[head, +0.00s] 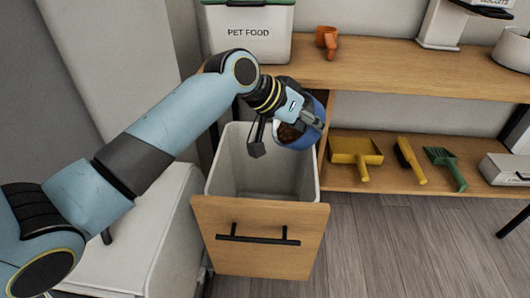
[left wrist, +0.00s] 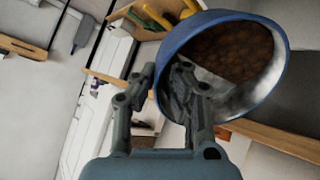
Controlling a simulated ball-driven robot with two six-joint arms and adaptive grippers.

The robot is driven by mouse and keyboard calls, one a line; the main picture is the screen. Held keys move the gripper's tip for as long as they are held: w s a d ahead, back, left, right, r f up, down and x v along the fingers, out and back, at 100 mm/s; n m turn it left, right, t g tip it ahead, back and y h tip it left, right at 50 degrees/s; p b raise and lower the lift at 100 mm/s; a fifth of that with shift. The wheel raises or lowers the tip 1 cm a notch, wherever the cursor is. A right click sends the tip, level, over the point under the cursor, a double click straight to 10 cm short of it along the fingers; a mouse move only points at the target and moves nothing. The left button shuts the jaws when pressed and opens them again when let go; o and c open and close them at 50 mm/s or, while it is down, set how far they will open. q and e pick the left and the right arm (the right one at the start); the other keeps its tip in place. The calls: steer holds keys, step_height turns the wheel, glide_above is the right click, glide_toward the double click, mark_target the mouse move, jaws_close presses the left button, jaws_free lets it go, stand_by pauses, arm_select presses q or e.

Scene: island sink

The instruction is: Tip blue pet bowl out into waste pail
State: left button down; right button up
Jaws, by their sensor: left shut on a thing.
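The blue pet bowl (head: 309,132) is tilted on its side above the right rim of the waste pail (head: 232,165). Its open side faces left, toward the pail. Brown food (head: 288,133) shows inside the bowl in the head view. My left gripper (head: 300,108) is shut on the bowl's rim. In the left wrist view the fingers (left wrist: 167,78) pinch the edge of the bowl (left wrist: 172,38), and the brown food (left wrist: 235,50) covers part of its metal inside. The visible inside of the pail looks empty. My right gripper is not in view.
The pail sits in a pulled-out drawer with a wooden front (head: 257,262). A wooden shelf unit (head: 400,78) stands close on the right, with a yellow dustpan (head: 355,152) low down. A pet food bin (head: 247,45) stands behind. Floor at front right is clear.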

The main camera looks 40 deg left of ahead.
arm_select(q)
steer(key=shift+s+b, duration=0.1)
steer(key=shift+b, duration=0.25)
steer(key=shift+a+r+t+h, duration=0.15)
steer(key=shift+t+h, duration=0.15)
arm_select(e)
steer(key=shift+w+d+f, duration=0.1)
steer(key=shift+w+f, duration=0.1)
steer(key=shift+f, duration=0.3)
arm_select(q)
steer(key=shift+s+a+r+t+b, duration=0.2)
steer(key=shift+s+t+b, duration=0.1)
steer(key=shift+b, duration=0.8)
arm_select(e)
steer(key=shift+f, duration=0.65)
arm_select(q)
steer(key=shift+s+a+r+t+h+b, duration=0.1)
steer(key=shift+s+r+t+h+b, duration=0.1)
steer(key=shift+t+h+b, duration=0.4)
steer(key=shift+s+a+r+b, duration=0.15)
steer(key=shift+s+b, duration=0.05)
steer(key=shift+b, duration=0.6)
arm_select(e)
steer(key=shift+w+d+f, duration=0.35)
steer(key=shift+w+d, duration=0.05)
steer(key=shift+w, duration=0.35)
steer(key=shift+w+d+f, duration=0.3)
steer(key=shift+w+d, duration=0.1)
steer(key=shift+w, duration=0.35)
